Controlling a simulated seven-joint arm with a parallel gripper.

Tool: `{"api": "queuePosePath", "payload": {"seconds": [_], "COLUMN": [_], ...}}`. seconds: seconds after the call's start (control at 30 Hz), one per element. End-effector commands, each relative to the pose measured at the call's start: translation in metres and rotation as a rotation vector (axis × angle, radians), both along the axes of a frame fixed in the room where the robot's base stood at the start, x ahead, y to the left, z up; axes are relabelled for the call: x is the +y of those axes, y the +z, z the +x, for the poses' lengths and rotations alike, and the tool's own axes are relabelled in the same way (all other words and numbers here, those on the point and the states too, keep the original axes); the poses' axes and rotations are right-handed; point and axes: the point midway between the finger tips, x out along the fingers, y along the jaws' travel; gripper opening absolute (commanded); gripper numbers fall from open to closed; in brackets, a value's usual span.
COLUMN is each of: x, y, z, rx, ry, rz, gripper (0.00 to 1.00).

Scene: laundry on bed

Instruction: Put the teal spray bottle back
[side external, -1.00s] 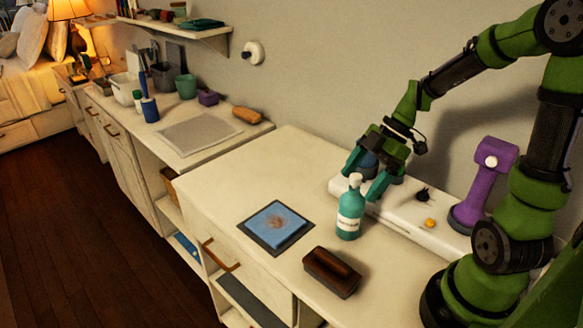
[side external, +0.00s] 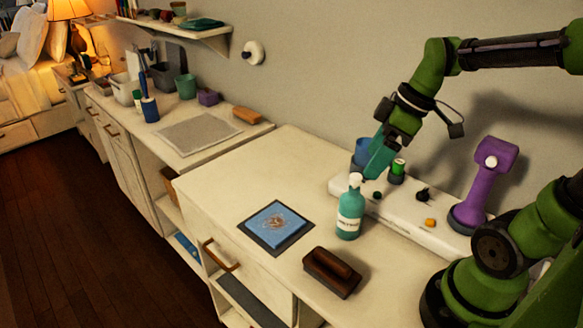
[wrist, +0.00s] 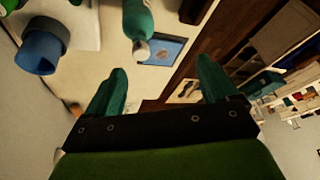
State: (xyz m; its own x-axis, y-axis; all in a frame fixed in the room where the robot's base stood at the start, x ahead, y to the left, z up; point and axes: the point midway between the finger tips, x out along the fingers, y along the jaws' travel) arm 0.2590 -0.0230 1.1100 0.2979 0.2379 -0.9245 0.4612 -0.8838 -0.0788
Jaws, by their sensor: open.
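The teal spray bottle (side external: 350,214) with a white top and white label stands upright on the near counter, between the blue pad and the white raised platform. In the wrist view the bottle (wrist: 137,18) shows at the top, cut off by the frame edge, its top end just beyond my fingers. My gripper (side external: 378,160) is above and behind the bottle, over the platform's left end. Its teal fingers overlap in the side view. In the wrist view my gripper (wrist: 161,66) is open, with nothing between its fingers.
The white platform (side external: 400,215) carries a blue cup (side external: 362,150), a green-topped can (side external: 397,172), small items and a purple stand (side external: 486,185). A blue pad (side external: 275,222) and brown brush (side external: 332,271) lie in front. The counter's left part is clear.

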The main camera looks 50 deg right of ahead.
Motion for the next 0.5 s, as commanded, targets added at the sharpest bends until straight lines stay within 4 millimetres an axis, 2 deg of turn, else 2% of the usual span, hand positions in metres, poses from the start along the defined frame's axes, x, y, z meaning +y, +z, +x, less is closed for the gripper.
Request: {"api": "queuePosePath", "payload": {"seconds": [0.1, 0.3, 0.5], "x": [0.02, 0.043, 0.054], "y": [0.007, 0.018, 0.024], "z": [-0.007, -0.017, -0.022], "rx": [-0.033, -0.102, -0.136], "ry": [-0.209, -0.544, -0.721], "rz": [0.024, 0.156, 0.281], "gripper": [0.87, 0.87, 0.87]}}
